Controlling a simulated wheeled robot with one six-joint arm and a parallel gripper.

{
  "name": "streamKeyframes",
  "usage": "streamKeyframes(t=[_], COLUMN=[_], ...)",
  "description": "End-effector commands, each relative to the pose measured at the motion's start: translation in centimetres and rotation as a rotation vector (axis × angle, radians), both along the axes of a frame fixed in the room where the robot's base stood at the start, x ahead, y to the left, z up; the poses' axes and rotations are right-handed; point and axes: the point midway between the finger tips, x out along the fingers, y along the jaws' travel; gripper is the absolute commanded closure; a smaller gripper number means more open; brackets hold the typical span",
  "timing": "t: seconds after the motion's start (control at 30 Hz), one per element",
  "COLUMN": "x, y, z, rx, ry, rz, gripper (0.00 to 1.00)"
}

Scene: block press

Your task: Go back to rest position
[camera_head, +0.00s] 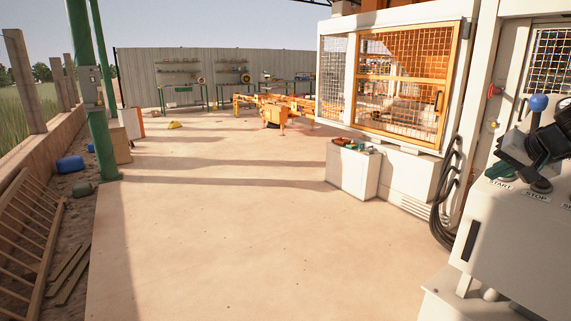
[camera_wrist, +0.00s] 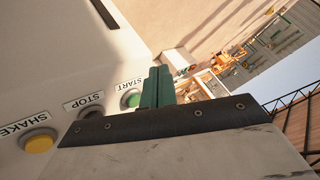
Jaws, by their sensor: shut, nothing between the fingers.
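My gripper (camera_head: 498,171) is at the right of the head view, just above the START end of a white control panel (camera_head: 510,235). In the wrist view its two green fingers (camera_wrist: 157,72) are together, with nothing between them. The green START button (camera_wrist: 131,99) shows just left of the fingers, partly hidden. I cannot tell whether the fingers touch it. The dark STOP button (camera_wrist: 91,112) and the yellow SHAKE button (camera_wrist: 39,142) lie farther left. In the head view the gripper hides the START button.
A caged press (camera_head: 400,80) with an orange-framed door stands behind the panel. A low white cabinet (camera_head: 353,172) stands before it, and black cables (camera_head: 446,200) hang beside it. The concrete floor (camera_head: 240,230) is widely clear. A green post (camera_head: 98,120) and wooden rack (camera_head: 28,225) stand left.

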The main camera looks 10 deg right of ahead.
Motion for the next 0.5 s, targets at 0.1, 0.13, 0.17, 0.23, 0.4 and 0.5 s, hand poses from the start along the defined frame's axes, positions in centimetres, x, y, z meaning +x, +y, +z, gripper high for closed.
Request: streamKeyframes(t=[0.1, 0.13, 0.17, 0.23, 0.4, 0.5], x=[-2.5, -3.4, -4.4, -7.1, -15.0, -18.8], y=[8.0, 10.0, 11.9, 16.3, 24.2, 26.5], z=[-2.4, -3.0, -3.6, -5.0, -7.7, -8.6], rx=[0.081, 0.094, 0.103, 0.108, 0.013, -0.088], ry=[0.159, 0.205, 0.251, 0.365, 0.623, 0.709], rz=[0.108, 0.134, 0.16, 0.223, 0.366, 0.445], gripper=[1.0, 1.0, 1.0, 1.0, 1.0, 1.0])
